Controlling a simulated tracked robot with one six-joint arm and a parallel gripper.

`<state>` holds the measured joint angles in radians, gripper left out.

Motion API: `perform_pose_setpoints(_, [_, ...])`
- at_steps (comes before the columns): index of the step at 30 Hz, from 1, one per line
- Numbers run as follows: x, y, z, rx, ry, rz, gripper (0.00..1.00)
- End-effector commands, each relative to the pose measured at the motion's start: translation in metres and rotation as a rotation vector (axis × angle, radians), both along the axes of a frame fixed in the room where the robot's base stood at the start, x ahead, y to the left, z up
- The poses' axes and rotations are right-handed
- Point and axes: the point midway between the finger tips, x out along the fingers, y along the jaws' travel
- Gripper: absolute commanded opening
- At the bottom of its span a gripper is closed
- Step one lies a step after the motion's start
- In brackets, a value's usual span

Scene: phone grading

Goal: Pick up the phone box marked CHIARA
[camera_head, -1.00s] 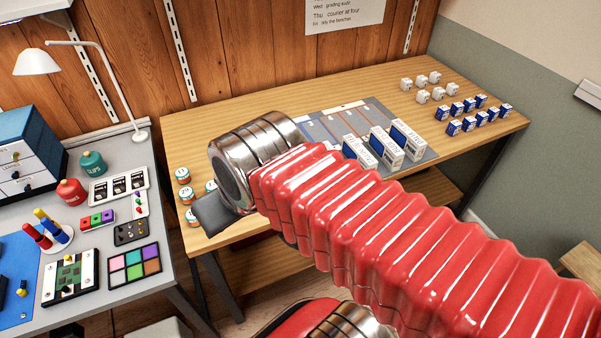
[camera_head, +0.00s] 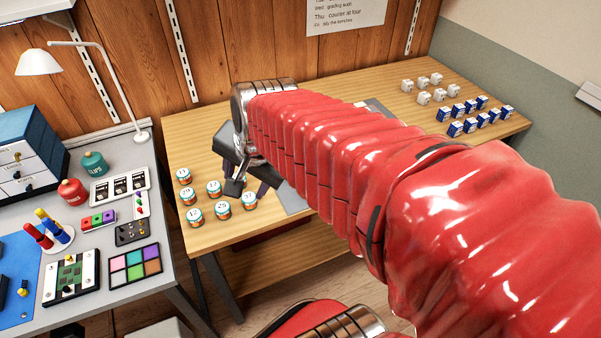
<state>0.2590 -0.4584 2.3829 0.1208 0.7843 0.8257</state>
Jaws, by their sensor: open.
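No phone box shows now; my red sleeved arm covers the middle of the wooden bench, where upright white-and-blue boxes stood in the earlier view. The name CHIARA cannot be read anywhere. A small part of the grey mat (camera_head: 291,201) shows at the near side of my arm. My gripper (camera_head: 250,190) is open and empty, its dark fingers pointing down over the bench at the left of the mat, close to the numbered tins.
Several numbered tins (camera_head: 213,187) stand on the bench's left end, near my gripper. Small white boxes (camera_head: 423,97) and blue-and-white boxes (camera_head: 457,128) stand at the right end. A grey table (camera_head: 190,250) with a lamp (camera_head: 40,62) and parts is at left.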

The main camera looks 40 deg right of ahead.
Motion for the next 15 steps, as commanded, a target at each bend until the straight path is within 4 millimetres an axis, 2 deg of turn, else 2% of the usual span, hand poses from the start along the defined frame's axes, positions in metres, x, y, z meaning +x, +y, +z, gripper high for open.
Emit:
perform_pose_setpoints(6, [0.023,-0.044,-0.017,0.193,0.004,-0.444,0.5])
perform_pose_setpoints(15, [0.045,-0.112,-0.046,0.451,-0.014,-1.06,0.5])
